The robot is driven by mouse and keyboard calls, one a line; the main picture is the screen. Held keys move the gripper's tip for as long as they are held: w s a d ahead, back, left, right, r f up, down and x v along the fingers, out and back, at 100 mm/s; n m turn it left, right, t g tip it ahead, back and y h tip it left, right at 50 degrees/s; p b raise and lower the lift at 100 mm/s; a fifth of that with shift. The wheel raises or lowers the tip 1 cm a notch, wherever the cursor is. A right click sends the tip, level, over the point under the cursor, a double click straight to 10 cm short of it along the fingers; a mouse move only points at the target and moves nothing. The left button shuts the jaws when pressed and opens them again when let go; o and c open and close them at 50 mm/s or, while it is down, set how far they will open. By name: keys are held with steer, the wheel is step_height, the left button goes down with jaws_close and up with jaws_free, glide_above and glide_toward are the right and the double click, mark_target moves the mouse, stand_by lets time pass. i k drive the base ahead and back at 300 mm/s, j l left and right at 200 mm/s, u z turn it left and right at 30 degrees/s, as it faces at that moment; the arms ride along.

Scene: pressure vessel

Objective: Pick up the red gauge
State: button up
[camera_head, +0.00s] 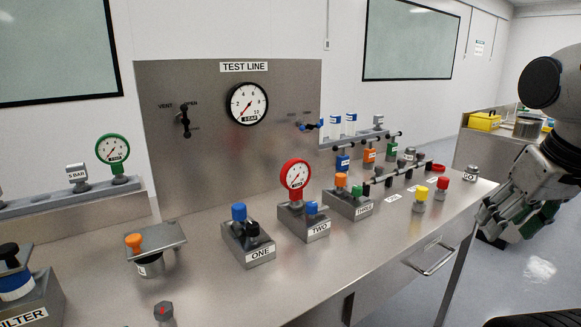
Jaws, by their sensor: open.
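The red gauge (295,175) has a round white dial with a red rim and stands upright on the metal block labelled TWO (312,228), near the middle of the bench. Its lower end is hidden by the block's top and nearby parts. My gripper (508,222) is at the right edge of the view, apart from the gauge and well to its right. Its fingers point down and left, open, with nothing seen between them.
Block ONE (259,253) stands left of TWO and block THREE (362,208) to its right. Yellow (420,196) and red (442,186) capped parts stand on the right of the bench. A green gauge (113,149) stands on the left shelf.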

mark_target(295, 176)
steer(key=i+l+u, duration=0.15)
steer(key=u, duration=0.25)
steer(key=i+l+u, duration=0.15)
steer(key=l+u, duration=0.6)
steer(key=i+l+u, duration=0.1)
steer(key=l+u, duration=0.25)
